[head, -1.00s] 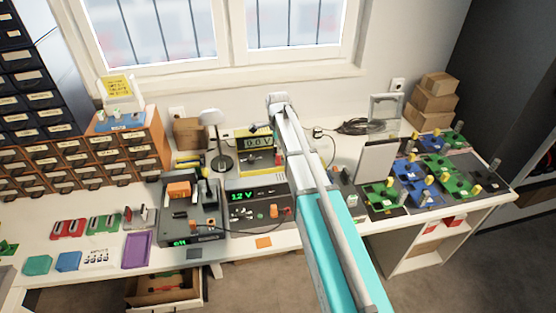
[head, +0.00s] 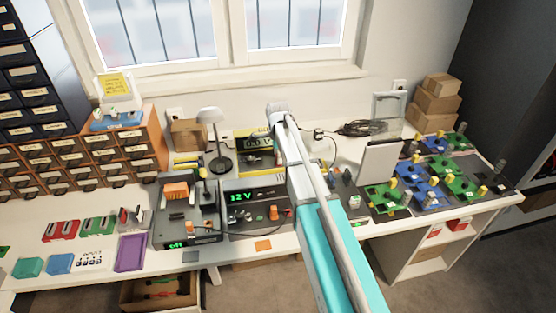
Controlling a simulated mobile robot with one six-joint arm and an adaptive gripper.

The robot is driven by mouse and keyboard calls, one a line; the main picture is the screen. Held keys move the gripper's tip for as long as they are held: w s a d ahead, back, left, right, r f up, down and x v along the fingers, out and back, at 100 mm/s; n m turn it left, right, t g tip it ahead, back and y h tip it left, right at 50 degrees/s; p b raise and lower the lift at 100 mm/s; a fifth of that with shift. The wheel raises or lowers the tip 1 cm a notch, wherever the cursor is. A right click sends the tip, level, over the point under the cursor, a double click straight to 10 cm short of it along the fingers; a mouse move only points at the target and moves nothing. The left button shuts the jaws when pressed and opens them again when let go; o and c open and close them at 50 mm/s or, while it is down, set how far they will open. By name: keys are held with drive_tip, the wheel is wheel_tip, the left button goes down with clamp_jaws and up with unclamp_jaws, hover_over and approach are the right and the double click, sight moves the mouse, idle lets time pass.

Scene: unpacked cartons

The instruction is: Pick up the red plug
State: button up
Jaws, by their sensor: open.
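A small red-orange piece (head: 287,212), which may be the red plug, shows at the right of the front of the power supply (head: 258,225), under its green lit display. It is too small to make out its shape. My arm reaches over the bench from the lower right and its upper end is just above and to the right of the supply. My gripper is not visible; it seems hidden behind my arm.
A grey station (head: 188,238) with orange parts stands left of the supply. A lamp (head: 221,163) and a yellow meter (head: 246,155) stand behind. Green and blue boards (head: 383,197) fill the right side. An open drawer (head: 133,293) hangs below the bench's front edge.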

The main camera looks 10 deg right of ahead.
clamp_jaws()
idle(0.4)
drive_tip(key=shift+r, duration=0.2)
wheel_tip(320, 180, up, 3)
drive_tip(key=p, duration=0.3)
drive_tip(key=s+r+p, duration=0.9)
drive_tip(key=s+p, duration=0.1)
drive_tip(key=s, duration=0.4)
drive_tip(key=shift+r, duration=0.3)
drive_tip(key=shift+d, duration=0.1)
idle(0.4)
